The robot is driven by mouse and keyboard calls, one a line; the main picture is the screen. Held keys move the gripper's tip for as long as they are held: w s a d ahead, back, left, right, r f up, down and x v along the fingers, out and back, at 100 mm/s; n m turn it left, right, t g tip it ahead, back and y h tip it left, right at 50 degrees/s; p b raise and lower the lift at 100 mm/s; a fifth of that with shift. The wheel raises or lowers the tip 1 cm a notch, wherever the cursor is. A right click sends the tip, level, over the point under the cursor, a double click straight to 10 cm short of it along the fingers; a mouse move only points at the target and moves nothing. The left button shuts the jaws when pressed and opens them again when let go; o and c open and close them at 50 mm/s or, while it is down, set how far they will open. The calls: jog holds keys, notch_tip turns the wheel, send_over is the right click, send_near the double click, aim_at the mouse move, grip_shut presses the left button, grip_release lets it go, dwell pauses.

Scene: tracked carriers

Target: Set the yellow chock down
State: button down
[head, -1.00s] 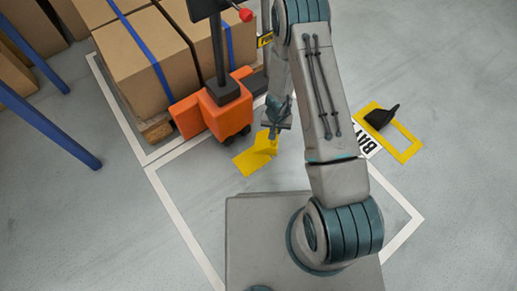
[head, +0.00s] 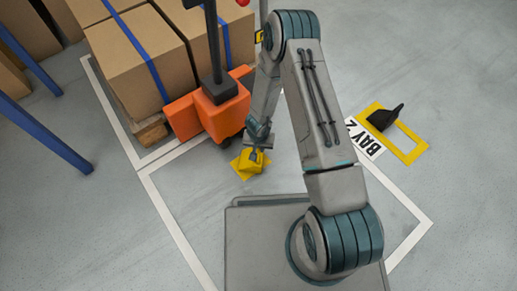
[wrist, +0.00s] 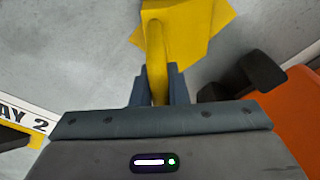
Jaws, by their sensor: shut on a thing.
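The yellow chock (head: 254,158) is in my gripper (head: 256,150), beside the front of the orange pallet truck. In the wrist view my gripper (wrist: 158,85) is shut on the chock's bar-like yellow handle (wrist: 157,62), and the chock's body (wrist: 168,12) lies beyond it at the top edge. A flat yellow patch (head: 239,165) on the floor shows under and around the chock, and also in the wrist view (wrist: 220,22). The chock overlaps this patch; I cannot tell whether it touches it.
The orange pallet truck (head: 220,112) stands close by, with strapped cartons (head: 125,60) behind it. A black chock (head: 385,117) sits on a yellow floor frame (head: 408,155) near the BAY 2 label (head: 364,138). Blue posts (head: 45,135) stand at left. Floor left of the patch is clear.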

jog(key=shift+a, duration=0.1)
jog(key=c, duration=1.4)
grip_release()
jog(key=shift+r, duration=0.1)
